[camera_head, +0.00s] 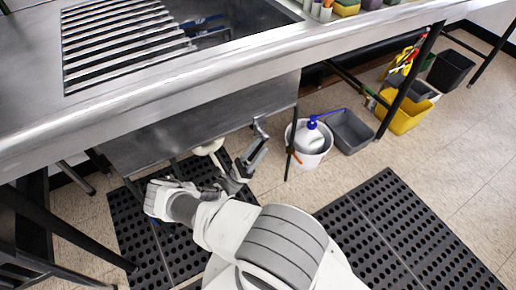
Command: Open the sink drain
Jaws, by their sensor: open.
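The steel sink (200,115) fills the upper left, and its basin hangs below the counter. I cannot tell whether a finger touches the piece. My arm hides part of the area under the sink.
A white bucket (298,160) with a jug and a grey bin (350,132) stand right of the gripper. A yellow bucket (405,115) is farther right. Table legs (410,80) and dark perforated mats (400,225) are around. Open floor lies at the right.

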